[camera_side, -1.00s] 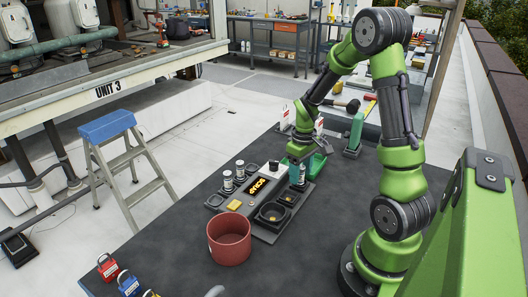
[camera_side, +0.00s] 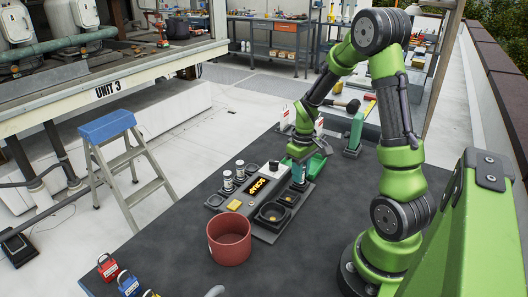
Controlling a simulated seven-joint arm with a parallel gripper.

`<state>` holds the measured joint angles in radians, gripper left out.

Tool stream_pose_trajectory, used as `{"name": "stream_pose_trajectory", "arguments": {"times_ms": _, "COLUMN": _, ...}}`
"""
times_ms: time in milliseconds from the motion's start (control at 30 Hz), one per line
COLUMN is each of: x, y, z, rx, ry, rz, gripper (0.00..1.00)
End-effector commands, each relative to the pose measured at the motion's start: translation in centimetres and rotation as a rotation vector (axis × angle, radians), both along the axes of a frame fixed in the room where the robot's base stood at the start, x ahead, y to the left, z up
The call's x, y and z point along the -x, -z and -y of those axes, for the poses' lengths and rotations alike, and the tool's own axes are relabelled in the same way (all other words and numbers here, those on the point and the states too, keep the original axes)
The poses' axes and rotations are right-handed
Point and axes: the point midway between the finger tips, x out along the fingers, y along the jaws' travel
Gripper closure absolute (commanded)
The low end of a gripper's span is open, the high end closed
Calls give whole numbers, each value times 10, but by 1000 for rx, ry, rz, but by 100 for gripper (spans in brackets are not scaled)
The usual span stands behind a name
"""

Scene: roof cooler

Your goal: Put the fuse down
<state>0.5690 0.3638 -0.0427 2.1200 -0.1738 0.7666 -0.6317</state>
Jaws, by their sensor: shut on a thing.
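My gripper (camera_side: 299,162) points down over the right end of the dark tray (camera_side: 264,232) on the table. It is shut on a fuse (camera_side: 298,178), a small upright cylinder that is mostly hidden by the fingers. I cannot tell whether the fuse's lower end touches the tray. Two more fuses, white and grey cylinders, stand upright at the tray's left end: one in front (camera_side: 228,181) and one behind (camera_side: 240,170).
A red-brown pot (camera_side: 229,240) stands in front of the tray. A yellow block (camera_side: 234,205) and black round cups (camera_side: 271,214) are on the tray. Padlocks (camera_side: 129,285) lie at the front left.

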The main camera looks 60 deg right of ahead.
Motion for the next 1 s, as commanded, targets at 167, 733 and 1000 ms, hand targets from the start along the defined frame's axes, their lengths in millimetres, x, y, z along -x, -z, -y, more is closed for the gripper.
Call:
{"name": "stream_pose_trajectory", "arguments": {"times_ms": 167, "x": -1, "y": -30, "z": 1, "rx": 5, "ry": 0, "rz": 7, "gripper": 100}}
{"name": "stream_pose_trajectory", "arguments": {"times_ms": 733, "x": -31, "y": -96, "z": -56, "rx": -4, "ry": -194, "rz": 2, "gripper": 100}}
{"name": "stream_pose_trajectory", "arguments": {"times_ms": 1000, "x": -57, "y": -93, "z": -185, "rx": -8, "ry": -874, "rz": 0, "gripper": 100}}
